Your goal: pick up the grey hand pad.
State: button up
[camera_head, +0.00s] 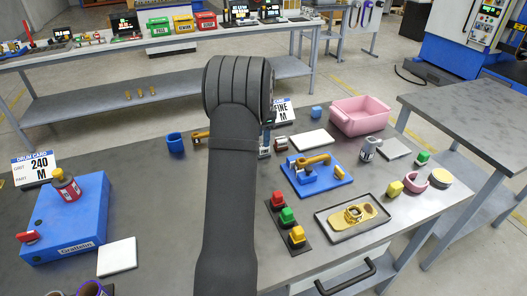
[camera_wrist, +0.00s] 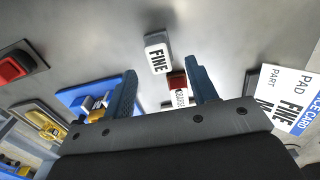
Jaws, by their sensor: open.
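The grey hand pad (camera_wrist: 157,54), with a white label reading FINE, lies on the bench just beyond my fingertips in the wrist view. My gripper (camera_wrist: 160,68) is open, its two blue fingers spread to either side of the pad's near end in the picture, with nothing held. I cannot tell the height left between them. A red pad (camera_wrist: 178,82) with a white COARSE label lies close by, between the fingers in the picture. It also shows in the head view (camera_head: 281,143). My arm hides most or all of the grey pad there.
A blue fixture (camera_head: 300,184) with a yellow clamp stands right of my gripper. A PAD FINE card (camera_wrist: 290,95) stands close by. Red, green and yellow buttons (camera_head: 287,217), a tray (camera_head: 335,232) and a pink bin (camera_head: 360,120) share the bench. Bare bench lies beyond the grey pad.

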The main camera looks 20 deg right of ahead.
jog(key=shift+s+a+f, duration=0.1)
jog(key=shift+a+f, duration=0.05)
jog(key=shift+f, duration=1.2)
jog(key=shift+s+a+f, duration=0.1)
jog(key=shift+f, duration=1.25)
jog(key=shift+w, duration=0.1)
jog(key=c, duration=1.1)
